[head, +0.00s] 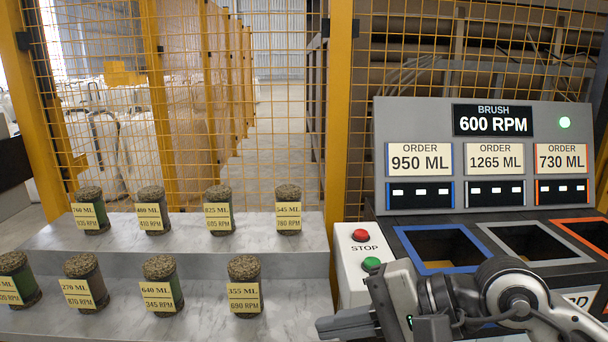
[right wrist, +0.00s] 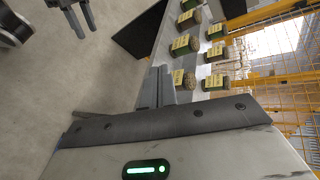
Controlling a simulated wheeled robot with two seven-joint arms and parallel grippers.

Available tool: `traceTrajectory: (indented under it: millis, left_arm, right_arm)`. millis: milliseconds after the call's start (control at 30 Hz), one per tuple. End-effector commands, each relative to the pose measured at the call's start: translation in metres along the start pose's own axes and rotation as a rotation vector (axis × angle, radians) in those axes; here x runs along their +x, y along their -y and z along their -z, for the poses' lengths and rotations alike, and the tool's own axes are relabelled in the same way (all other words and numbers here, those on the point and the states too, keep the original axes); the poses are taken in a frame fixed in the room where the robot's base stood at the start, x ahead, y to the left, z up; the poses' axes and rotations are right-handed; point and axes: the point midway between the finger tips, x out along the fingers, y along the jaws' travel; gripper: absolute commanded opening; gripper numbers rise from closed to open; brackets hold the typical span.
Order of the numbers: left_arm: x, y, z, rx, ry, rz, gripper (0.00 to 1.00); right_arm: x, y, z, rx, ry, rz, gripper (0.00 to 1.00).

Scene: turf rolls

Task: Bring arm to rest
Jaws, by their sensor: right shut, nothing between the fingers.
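My right arm comes in at the lower right of the head view. My right gripper (head: 345,324) is low in front of the control box, shut and empty. Its closed fingers (right wrist: 156,88) also show in the right wrist view, pointing toward the shelf with the turf rolls. My left gripper (right wrist: 80,20) shows small at the top left of the right wrist view, away from the shelf; I cannot tell whether it is open. It is outside the head view.
Several labelled turf rolls (head: 219,212) stand on a two-step grey shelf (head: 290,262) at left. A control box (head: 345,262) has a red STOP button (head: 361,235) and a green button (head: 371,264). An order panel reads BRUSH 600 RPM (head: 492,120), above blue-, grey- and orange-rimmed bins (head: 403,240).

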Motion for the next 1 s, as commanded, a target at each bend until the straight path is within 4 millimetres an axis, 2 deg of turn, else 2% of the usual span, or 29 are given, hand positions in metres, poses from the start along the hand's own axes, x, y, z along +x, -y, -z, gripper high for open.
traceTrajectory:
  millis: [33, 133, 200, 267, 300, 367, 400, 467, 500, 533, 600, 667, 700, 800, 900, 1000]
  left_arm:
    - [-0.001, 0.000, 0.000, 0.000, 0.002, 0.000, 0.36]
    - [-0.001, 0.000, -0.001, 0.001, 0.004, 0.001, 0.36]
    - [-0.002, 0.000, -0.001, 0.001, 0.005, 0.001, 0.36]
    - [-0.003, 0.000, -0.001, 0.001, 0.007, 0.002, 0.36]
    - [-0.003, 0.000, -0.001, 0.002, 0.009, 0.002, 0.36]
    - [-0.004, 0.000, -0.002, 0.002, 0.012, 0.003, 0.36]
    - [-0.004, 0.000, -0.003, 0.003, 0.015, 0.003, 0.36]
    - [-0.004, 0.000, -0.004, 0.004, 0.018, 0.004, 0.36]
    - [-0.004, 0.000, -0.005, 0.004, 0.020, 0.004, 0.36]
    - [-0.004, 0.000, -0.005, 0.005, 0.021, 0.005, 0.36]
    - [-0.004, 0.000, -0.005, 0.006, 0.023, 0.005, 0.36]
    - [-0.004, 0.000, -0.005, 0.007, 0.023, 0.005, 0.36]
    - [-0.004, 0.000, -0.004, 0.007, 0.023, 0.005, 0.36]
    - [-0.005, 0.000, -0.004, 0.008, 0.022, 0.006, 0.36]
    - [-0.005, 0.000, -0.004, 0.009, 0.022, 0.006, 0.36]
    - [-0.005, 0.000, -0.004, 0.010, 0.022, 0.006, 0.36]
  right_arm:
    - [0.007, 0.001, -0.014, 0.139, 0.080, 0.059, 0.00]
    - [0.014, 0.011, -0.038, 0.479, 0.257, 0.191, 0.00]
    - [0.013, 0.021, -0.048, 0.797, 0.410, 0.298, 0.00]
    - [0.008, 0.029, -0.047, 1.135, 0.564, 0.403, 0.00]
    - [0.002, 0.031, -0.040, 1.383, 0.674, 0.474, 0.00]
    - [-0.006, 0.026, -0.020, 1.761, 0.839, 0.581, 0.00]
    - [-0.011, 0.015, -0.003, 2.013, 0.949, 0.655, 0.00]
    - [-0.015, -0.013, 0.025, 2.386, 1.119, 0.773, 0.00]
    - [-0.015, -0.039, 0.041, 2.629, 1.237, 0.858, 0.00]
    - [-0.015, -0.061, 0.051, -2.649, -1.255, -0.876, 0.00]
    - [-0.012, -0.112, 0.064, -2.284, -1.109, -0.791, 0.00]
    - [-0.007, -0.155, 0.067, -2.008, -1.007, -0.736, 0.00]
    - [-0.004, -0.181, 0.065, -1.845, -0.949, -0.708, 0.00]
    - [0.003, -0.235, 0.052, -1.512, -0.836, -0.652, 0.00]
    - [0.008, -0.270, 0.038, -1.291, -0.764, -0.618, 0.00]
    - [0.011, -0.288, 0.029, -1.174, -0.727, -0.600, 0.00]
